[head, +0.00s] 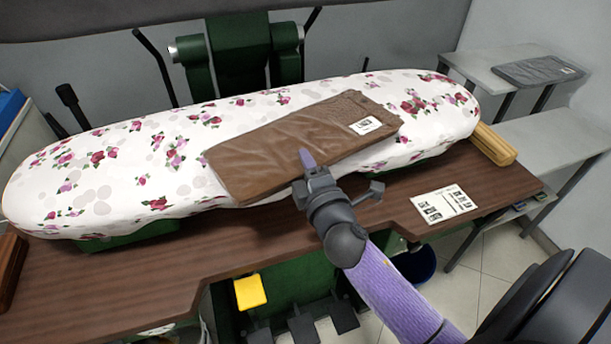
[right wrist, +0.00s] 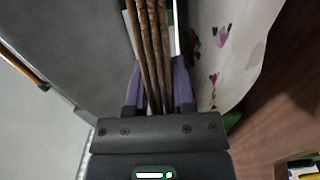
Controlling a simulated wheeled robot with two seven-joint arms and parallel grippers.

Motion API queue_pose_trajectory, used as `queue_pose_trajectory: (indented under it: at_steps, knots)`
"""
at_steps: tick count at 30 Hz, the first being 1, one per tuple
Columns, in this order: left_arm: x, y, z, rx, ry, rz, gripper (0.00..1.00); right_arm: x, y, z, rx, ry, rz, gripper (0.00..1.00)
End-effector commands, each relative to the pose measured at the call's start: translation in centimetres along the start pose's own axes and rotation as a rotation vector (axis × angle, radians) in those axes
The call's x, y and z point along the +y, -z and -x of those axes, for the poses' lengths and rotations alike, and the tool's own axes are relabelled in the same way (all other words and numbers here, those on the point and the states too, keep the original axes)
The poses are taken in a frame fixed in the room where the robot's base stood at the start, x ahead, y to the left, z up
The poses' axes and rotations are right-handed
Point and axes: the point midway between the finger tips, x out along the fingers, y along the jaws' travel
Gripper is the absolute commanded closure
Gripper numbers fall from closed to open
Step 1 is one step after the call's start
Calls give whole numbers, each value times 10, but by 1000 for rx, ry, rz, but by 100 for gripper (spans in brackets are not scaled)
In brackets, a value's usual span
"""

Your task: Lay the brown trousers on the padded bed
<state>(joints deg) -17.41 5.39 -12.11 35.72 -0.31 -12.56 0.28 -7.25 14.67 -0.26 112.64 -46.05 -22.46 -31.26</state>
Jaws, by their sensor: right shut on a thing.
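The folded brown trousers (head: 290,145), with a white printed tag at their right end, are over the middle of the padded bed (head: 60,185), which has a white rose-patterned cover. I cannot tell whether they touch the cover all along. My right gripper (head: 306,161) is at the trousers' front edge, shut on it. In the right wrist view the trousers (right wrist: 152,45) show edge-on as several brown layers between the purple fingers of my right gripper (right wrist: 158,82). The padded bed (right wrist: 225,45) shows to their right. My left gripper is not in view.
The bed stands on a brown wooden table (head: 120,280) with a printed card (head: 444,204) at the right. A wooden block (head: 493,145) sits by the bed's right end. A dark folded garment (head: 537,71) lies on a grey shelf at the back right. Levers stand behind the bed.

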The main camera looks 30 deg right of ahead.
Motion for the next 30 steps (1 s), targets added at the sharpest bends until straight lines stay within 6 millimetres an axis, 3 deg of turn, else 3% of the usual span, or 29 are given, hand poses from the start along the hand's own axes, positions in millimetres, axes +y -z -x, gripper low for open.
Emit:
queue_pose_trajectory:
  at_steps: [1,2,11,12,16,26,30]
  knots:
    - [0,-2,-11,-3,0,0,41,-15,0,0,-1,3,1,100]
    - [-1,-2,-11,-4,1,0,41,-16,0,0,-1,2,1,100]
    - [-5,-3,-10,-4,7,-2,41,-15,0,0,1,0,1,100]
    - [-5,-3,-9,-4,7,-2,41,-15,0,0,0,2,0,63]
    - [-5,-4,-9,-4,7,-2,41,-14,0,0,0,1,0,35]
    - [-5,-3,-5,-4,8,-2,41,-9,0,1,0,1,1,35]
    - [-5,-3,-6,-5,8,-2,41,-12,0,24,0,5,-1,35]
